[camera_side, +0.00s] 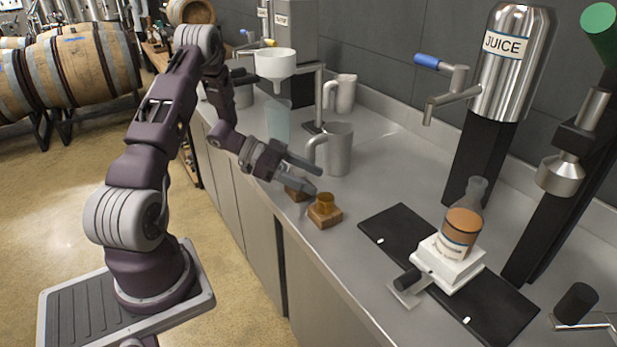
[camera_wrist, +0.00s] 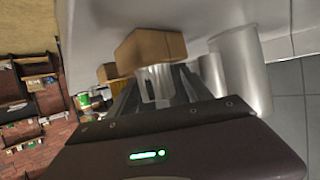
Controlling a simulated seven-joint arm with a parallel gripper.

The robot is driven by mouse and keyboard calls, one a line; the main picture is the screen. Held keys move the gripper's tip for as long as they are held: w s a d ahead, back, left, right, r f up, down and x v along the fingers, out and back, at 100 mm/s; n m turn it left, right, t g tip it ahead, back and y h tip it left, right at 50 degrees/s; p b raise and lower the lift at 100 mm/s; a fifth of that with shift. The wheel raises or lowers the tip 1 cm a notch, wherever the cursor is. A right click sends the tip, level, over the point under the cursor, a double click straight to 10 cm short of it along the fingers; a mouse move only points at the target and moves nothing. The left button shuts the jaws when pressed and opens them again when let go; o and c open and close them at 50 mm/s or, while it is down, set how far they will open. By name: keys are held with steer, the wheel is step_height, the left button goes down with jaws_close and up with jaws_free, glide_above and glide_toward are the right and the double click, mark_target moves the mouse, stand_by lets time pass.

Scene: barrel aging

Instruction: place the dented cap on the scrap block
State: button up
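A brown, amber-looking cap (camera_side: 326,201) sits on a small wooden block (camera_side: 324,217) near the counter's front edge. A second wooden block (camera_side: 296,192) is behind it, partly hidden by my gripper (camera_side: 317,180). In the wrist view, which appears upside down, the nearer block (camera_wrist: 150,47) is just beyond my gripper (camera_wrist: 158,78). A pale, silvery piece (camera_wrist: 160,82) shows between the spread fingers, against that block. I cannot tell whether it is a cap or whether it is dented. The farther block (camera_wrist: 105,72) shows to the left. No label tells which block is scrap.
A metal jug (camera_side: 339,150) stands close behind my gripper; it also shows in the wrist view (camera_wrist: 240,68). A black mat (camera_side: 395,228) holds a white scale (camera_side: 450,265) with a flask (camera_side: 461,225). The counter between the jug and mat is clear.

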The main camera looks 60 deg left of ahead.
steer(key=shift+r, duration=0.1)
steer(key=v, duration=1.2)
steer(key=w+r+n+t+y, duration=0.1)
steer(key=w+r+t+y, duration=0.2)
steer(key=w+r+y, duration=0.65)
steer(key=w+d+r+n+y, duration=0.1)
steer(key=d+r+n+y, duration=0.1)
steer(key=r, duration=0.4)
steer(key=w+d+r+n+y, duration=0.2)
steer(key=d+r, duration=0.1)
steer(key=r, duration=0.4)
steer(key=s+d+f+n+g+h, duration=0.2)
steer(key=s+d+f+g, duration=0.1)
steer(key=s+d, duration=0.8)
steer(key=s+d+f+n+g+h, duration=0.2)
steer(key=s+d, duration=0.9)
steer(key=s, duration=0.6)
steer(key=shift+f+g, duration=0.9)
steer(key=shift+g, duration=0.1)
